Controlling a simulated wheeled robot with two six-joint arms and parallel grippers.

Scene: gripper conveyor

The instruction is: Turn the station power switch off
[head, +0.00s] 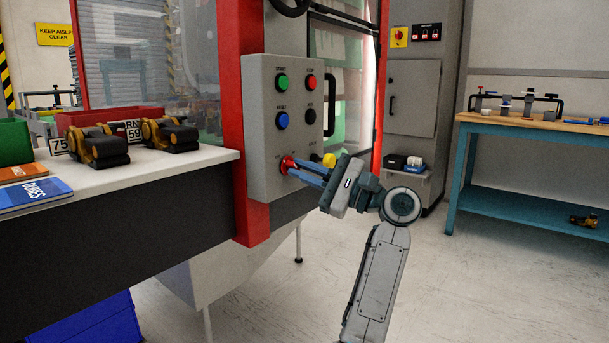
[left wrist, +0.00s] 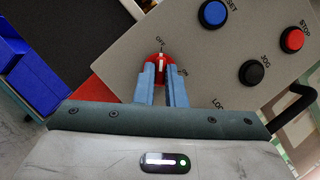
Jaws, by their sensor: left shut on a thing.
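A grey control panel (head: 262,188) is on the red-framed machine. A red rotary power switch (head: 286,163) sits at its lower left. In the left wrist view the switch (left wrist: 159,59) has a white mark that points up toward the "OFF" label, with "ON" lettering to its right. My left gripper (head: 292,167) reaches the panel from the right. In the left wrist view its two blue fingers (left wrist: 161,72) are shut on either side of the switch, hiding its lower part. My right gripper is not in view.
Green, red, blue and black buttons (head: 310,82) sit above the switch, and a yellow knob (head: 328,160) sits to its right. A black handle (head: 330,116) sticks out beside the panel. A white worktop (head: 200,160) extends left. Floor to the right is clear.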

